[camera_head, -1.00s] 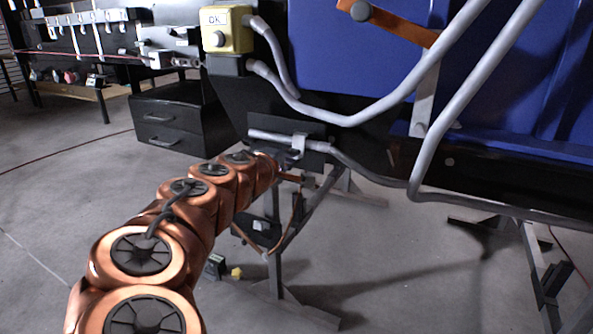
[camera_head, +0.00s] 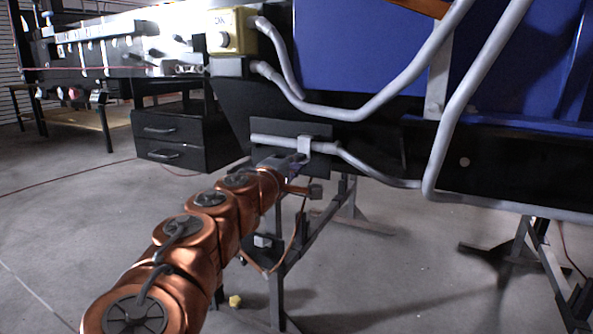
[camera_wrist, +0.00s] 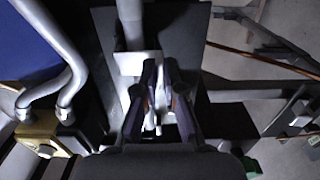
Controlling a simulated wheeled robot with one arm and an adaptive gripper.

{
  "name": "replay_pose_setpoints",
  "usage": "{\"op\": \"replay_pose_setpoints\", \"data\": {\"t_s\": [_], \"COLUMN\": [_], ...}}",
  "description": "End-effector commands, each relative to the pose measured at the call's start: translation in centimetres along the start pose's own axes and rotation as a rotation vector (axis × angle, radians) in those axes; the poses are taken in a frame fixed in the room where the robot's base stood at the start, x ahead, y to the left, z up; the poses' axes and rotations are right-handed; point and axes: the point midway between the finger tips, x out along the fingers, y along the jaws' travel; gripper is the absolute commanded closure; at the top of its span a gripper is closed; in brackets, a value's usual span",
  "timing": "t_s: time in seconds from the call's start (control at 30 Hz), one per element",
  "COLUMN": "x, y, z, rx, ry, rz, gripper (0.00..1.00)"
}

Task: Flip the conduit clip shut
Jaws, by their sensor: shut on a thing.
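The light grey conduit clip (camera_head: 304,146) sits on a dark plate (camera_head: 324,162), at the grey conduit (camera_head: 272,140) in the head view. In the wrist view the pale clip (camera_wrist: 127,64) is beside and partly behind my fingers, against the conduit (camera_wrist: 133,22). My gripper (camera_wrist: 160,68) has its two dark fingers close together, shut on part of the clip. In the head view my gripper (camera_head: 291,163) is just below the clip, partly hidden by the arm. The clip's gripped part is hidden, and its angle is hard to tell.
A yellow button box (camera_head: 232,31) is above left, and it shows at lower left in the wrist view (camera_wrist: 40,135). Bent grey pipes (camera_head: 440,160) cross the blue panel (camera_head: 350,45) at right. A black drawer unit (camera_head: 172,140) stands behind left. Metal stand legs (camera_head: 278,290) are below.

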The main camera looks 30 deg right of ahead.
Motion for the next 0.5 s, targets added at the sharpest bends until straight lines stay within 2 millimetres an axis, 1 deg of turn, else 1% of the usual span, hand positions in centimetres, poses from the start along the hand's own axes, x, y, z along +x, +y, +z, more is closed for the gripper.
{"op": "replay_pose_setpoints", "data": {"t_s": [0.43,0.47,0.5], "x": [0.07,0.08,0.07], "y": [-0.06,-0.07,-0.07], "z": [-0.05,-0.04,-0.04], "rx": [-0.001,0.0,0.0], "ry": [0.001,0.001,0.001], "rz": [0.002,0.002,0.002], "gripper": [1.0,0.9,0.86]}}
